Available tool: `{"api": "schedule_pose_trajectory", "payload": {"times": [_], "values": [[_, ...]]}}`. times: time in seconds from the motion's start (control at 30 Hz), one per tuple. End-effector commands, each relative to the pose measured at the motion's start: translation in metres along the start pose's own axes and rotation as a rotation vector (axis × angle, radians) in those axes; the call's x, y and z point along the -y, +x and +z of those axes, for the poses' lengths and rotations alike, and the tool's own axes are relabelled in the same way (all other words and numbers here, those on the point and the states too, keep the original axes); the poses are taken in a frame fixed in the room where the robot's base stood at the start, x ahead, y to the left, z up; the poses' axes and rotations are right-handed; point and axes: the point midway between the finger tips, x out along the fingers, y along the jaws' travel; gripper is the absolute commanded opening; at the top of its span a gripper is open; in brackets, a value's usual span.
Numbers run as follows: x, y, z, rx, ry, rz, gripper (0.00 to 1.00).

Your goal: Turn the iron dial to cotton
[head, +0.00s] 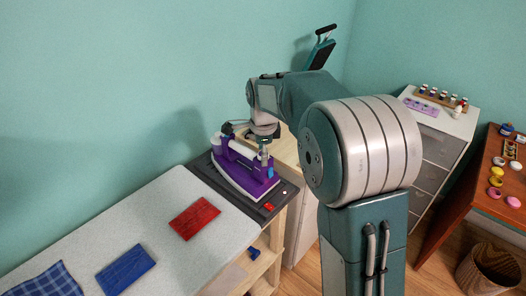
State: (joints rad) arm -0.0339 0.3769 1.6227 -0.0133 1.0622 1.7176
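The purple and white iron (240,178) rests on a dark pad (208,174) at the far end of the ironing surface. My gripper (265,156) points down at the right side of the iron, close above or touching it. The fingertips are too small to show whether they are open or shut. I cannot make out the dial or its setting; my gripper may cover it. A small blue part (270,172) shows at the iron's right end.
A red folded cloth (195,218), a blue folded cloth (126,270) and a checked cloth (48,282) lie on the pale ironing surface (160,210). A white drawer unit (438,155) and a brown table (470,185) stand at right. A wicker basket (490,268) is on the floor.

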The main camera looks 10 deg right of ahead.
Motion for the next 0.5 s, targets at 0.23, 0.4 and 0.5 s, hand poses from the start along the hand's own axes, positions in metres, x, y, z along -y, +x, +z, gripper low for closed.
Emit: {"api": "schedule_pose_trajectory", "payload": {"times": [0.23,0.4,0.5], "values": [[0.001,-0.003,0.0,0.0,0.0,-0.007,0.81],[0.002,-0.011,0.0,0.001,0.0,-0.011,0.81],[0.002,-0.026,0.0,0.001,0.0,-0.013,0.81]]}}
